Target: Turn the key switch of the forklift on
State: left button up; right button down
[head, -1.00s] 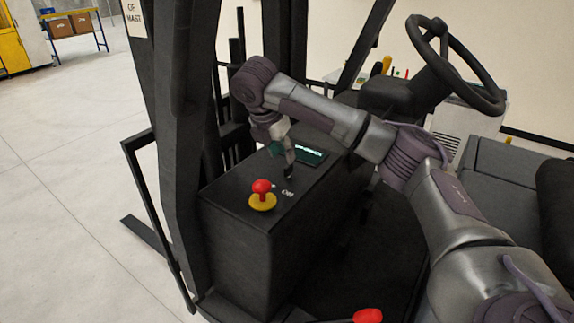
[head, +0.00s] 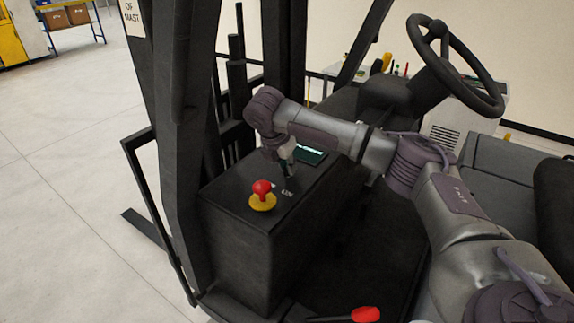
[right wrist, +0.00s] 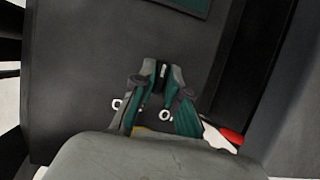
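The forklift's black console box (head: 235,235) stands in the middle of the head view, with white lettering (head: 287,193) on its top. My right gripper (head: 288,172) points down at the console top just behind this lettering. In the right wrist view its fingertips (right wrist: 162,72) are close together around a small dark piece with a pale mark, which seems to be the key switch (right wrist: 163,70). The fingers hide most of the switch, so which way it is turned cannot be told. White letters (right wrist: 168,115) show between and beside the fingers. My left gripper is not in view.
A red mushroom button (head: 262,188) on a yellow base stands near the gripper on the console. A small screen (head: 311,155) lies behind. The steering wheel (head: 455,65) and seat are to the right, the mast (head: 180,120) to the left. A red knob (head: 366,314) is at the bottom.

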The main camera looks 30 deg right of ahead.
jog(key=shift+w+m+g, duration=0.1)
jog(key=shift+m+g, duration=0.5)
jog(key=shift+m, duration=1)
jog(key=shift+w+m+g, duration=0.1)
jog(key=shift+m+g, duration=0.5)
jog(key=shift+m, duration=1)
jog(key=m+g, duration=0.1)
jog(key=m, duration=0.1)
jog(key=m+g, duration=0.1)
jog(key=m, duration=0.2)
jog(key=shift+r, duration=0.1)
jog(key=shift+w+m+y, duration=0.1)
jog(key=shift+m+y, duration=0.2)
jog(key=shift+m, duration=0.1)
jog(key=c, duration=1.2)
grip_release()
jog(key=v, duration=1.2)
